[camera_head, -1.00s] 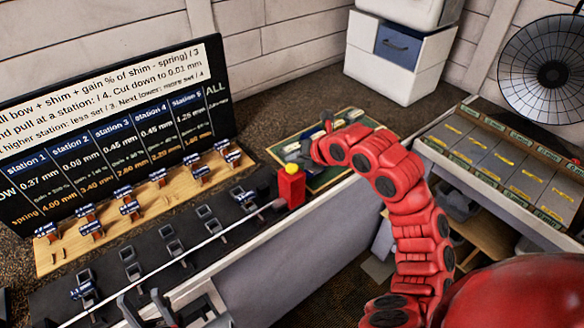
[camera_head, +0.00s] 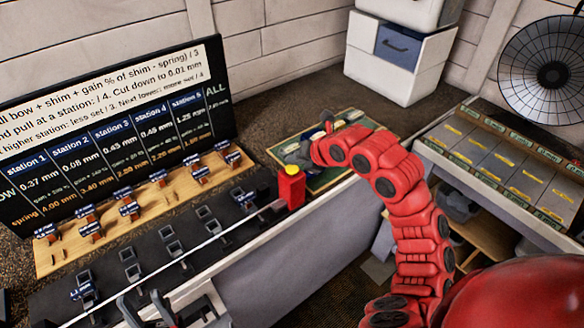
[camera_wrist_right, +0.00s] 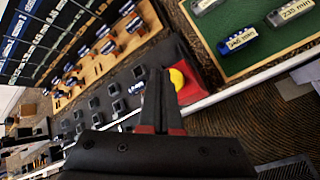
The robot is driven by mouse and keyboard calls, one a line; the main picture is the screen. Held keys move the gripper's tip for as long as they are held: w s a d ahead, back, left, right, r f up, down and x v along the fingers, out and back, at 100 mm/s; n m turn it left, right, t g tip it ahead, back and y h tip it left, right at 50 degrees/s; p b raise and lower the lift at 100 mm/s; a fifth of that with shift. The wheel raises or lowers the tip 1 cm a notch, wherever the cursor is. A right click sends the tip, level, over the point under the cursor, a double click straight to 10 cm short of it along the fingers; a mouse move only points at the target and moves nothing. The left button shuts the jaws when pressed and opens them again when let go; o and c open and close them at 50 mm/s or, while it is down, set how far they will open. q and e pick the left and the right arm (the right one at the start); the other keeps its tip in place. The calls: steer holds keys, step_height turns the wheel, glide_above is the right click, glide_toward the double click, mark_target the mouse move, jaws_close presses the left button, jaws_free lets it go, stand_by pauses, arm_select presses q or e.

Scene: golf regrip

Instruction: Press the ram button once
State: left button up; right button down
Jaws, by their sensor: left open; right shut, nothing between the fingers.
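The ram button is a yellow cap (camera_head: 291,170) on a red box (camera_head: 291,188) at the right end of the dark bench strip. In the right wrist view the yellow cap (camera_wrist_right: 177,79) shows just right of my fingertips, partly hidden by them. My right gripper (camera_wrist_right: 158,72) is shut and empty. In the head view my right gripper (camera_head: 298,151) is near the button, behind it in the picture; I cannot tell the exact gap. My left gripper (camera_head: 146,306) is open at the bottom left, over the near edge of the bench.
A long thin shaft (camera_head: 208,240) lies along the dark strip of stations (camera_head: 170,241). A wooden board (camera_head: 110,233) with small labelled blocks and an upright sign (camera_head: 105,125) stand behind. A green board (camera_head: 345,175) lies beyond the button. A tray (camera_head: 500,168) stands at right.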

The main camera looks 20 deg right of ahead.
mark_target(295, 171)
stand_by(0.7)
steer(key=shift+f+b, duration=0.4)
steer(key=shift+b, duration=0.5)
steer(key=shift+f+b, duration=0.6)
steer(key=shift+b, duration=0.2)
stand_by(0.3)
steer(key=shift+r, duration=0.15)
stand_by(0.3)
steer(key=shift+r, duration=0.9)
steer(key=shift+r+b, duration=0.45)
steer(key=shift+r, duration=2.05)
